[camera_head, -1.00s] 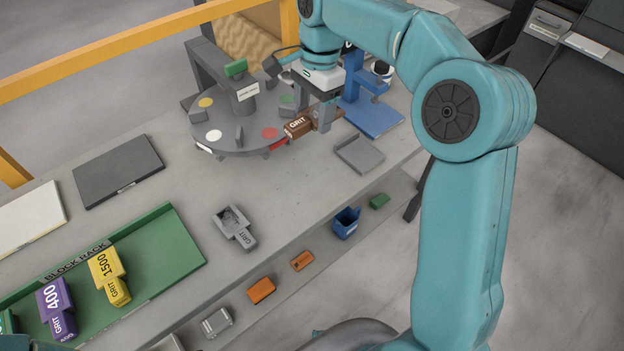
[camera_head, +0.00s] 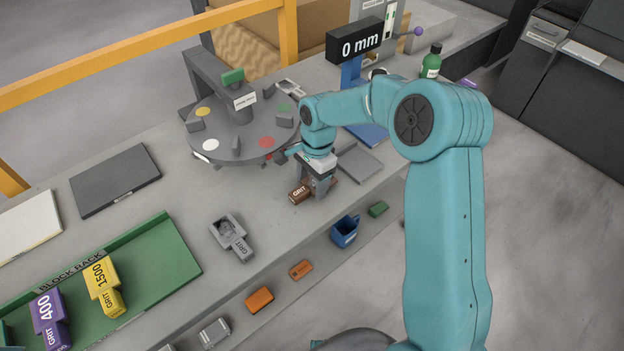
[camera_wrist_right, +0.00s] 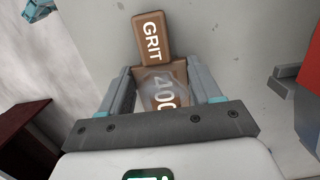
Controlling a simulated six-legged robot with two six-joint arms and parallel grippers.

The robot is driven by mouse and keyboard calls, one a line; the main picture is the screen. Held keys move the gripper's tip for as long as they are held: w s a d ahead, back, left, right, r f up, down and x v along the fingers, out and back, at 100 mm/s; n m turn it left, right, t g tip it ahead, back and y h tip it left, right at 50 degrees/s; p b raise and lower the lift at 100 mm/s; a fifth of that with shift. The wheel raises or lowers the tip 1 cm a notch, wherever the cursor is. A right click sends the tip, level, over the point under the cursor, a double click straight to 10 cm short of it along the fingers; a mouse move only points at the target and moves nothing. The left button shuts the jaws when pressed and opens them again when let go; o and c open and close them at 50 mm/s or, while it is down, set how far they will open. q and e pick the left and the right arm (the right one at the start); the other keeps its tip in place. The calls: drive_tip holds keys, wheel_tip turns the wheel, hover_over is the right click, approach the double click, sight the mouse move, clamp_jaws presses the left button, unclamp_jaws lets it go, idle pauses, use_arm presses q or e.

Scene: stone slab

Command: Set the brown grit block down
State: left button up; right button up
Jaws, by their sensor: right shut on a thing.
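The brown grit block (camera_head: 299,196) is in my right gripper (camera_head: 318,191), low over the bare stone slab (camera_head: 180,215) near its front edge. In the head view I cannot tell whether its underside touches the slab. In the right wrist view the brown block (camera_wrist_right: 153,42) shows its GRIT end standing out beyond the fingers. Its wider numbered part lies between the two fingers of the right gripper (camera_wrist_right: 165,88), which are shut on it. My left gripper is not in view.
The round turntable (camera_head: 238,150) stands behind and left of the block. A grey tray (camera_head: 358,162) lies to its right. A grey grit block (camera_head: 231,236) lies front left. The green block rack (camera_head: 160,262) holds yellow and purple blocks. A blue bin (camera_head: 345,231) is below the slab edge.

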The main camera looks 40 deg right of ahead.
drive_tip(key=shift+a+f, duration=0.1)
drive_tip(key=shift+f, duration=0.1)
drive_tip(key=o, duration=1.3)
drive_tip(key=shift+r, duration=0.15)
drive_tip(key=r, duration=0.4)
drive_tip(key=d+r, duration=0.1)
drive_tip(key=r, duration=0.7)
drive_tip(key=shift+d, duration=0.15)
